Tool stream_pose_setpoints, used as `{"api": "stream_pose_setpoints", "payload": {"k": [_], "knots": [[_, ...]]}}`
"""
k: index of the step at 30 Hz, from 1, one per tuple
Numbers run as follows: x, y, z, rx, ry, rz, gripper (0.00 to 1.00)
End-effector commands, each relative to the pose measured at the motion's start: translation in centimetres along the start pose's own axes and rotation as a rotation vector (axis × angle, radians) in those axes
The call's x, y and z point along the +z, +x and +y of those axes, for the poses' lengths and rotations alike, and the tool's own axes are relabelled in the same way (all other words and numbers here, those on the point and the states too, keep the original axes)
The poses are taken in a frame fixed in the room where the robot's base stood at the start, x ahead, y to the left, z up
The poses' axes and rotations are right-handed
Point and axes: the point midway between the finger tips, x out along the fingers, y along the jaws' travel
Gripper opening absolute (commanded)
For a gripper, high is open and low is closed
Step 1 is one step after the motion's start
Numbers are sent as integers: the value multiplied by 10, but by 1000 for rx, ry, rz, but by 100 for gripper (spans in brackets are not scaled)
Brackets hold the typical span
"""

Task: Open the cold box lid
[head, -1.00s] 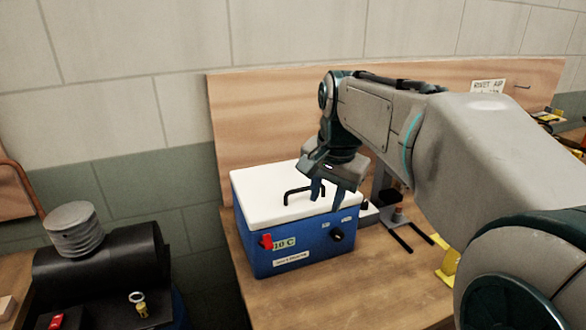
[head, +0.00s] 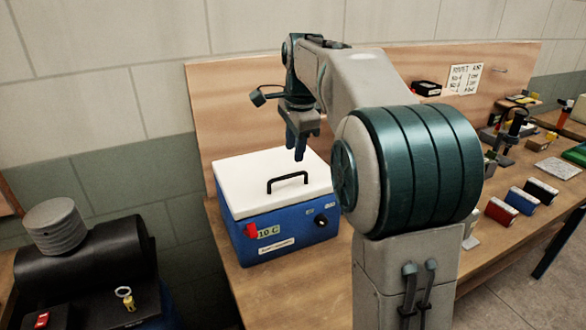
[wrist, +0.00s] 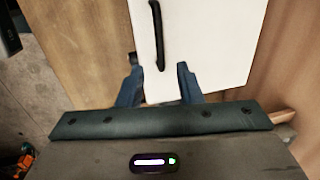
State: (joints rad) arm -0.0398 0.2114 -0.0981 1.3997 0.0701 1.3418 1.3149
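The cold box (head: 285,238) is blue with a white lid (head: 245,172), and stands on the wooden bench. The lid lies flat and shut on the box.
A plywood backboard (head: 240,110) rises close behind the box. Coloured boxes (head: 522,201) and tools lie on the bench at right. Bare bench shows before the box.

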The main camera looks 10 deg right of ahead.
Motion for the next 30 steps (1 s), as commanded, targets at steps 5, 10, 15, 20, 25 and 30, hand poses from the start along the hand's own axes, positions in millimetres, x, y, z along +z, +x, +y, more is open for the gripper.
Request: {"api": "stream_pose_setpoints", "payload": {"k": [5,10,15,20,25,30], "knots": [[0,37,1,4,0,-1,32],[0,59,0,1,-1,-1,32],[0,68,0,0,-1,0,32],[0,70,0,-1,-1,0,32],[0,69,0,-1,-2,0,16],[0,69,0,-1,-2,0,0]]}}
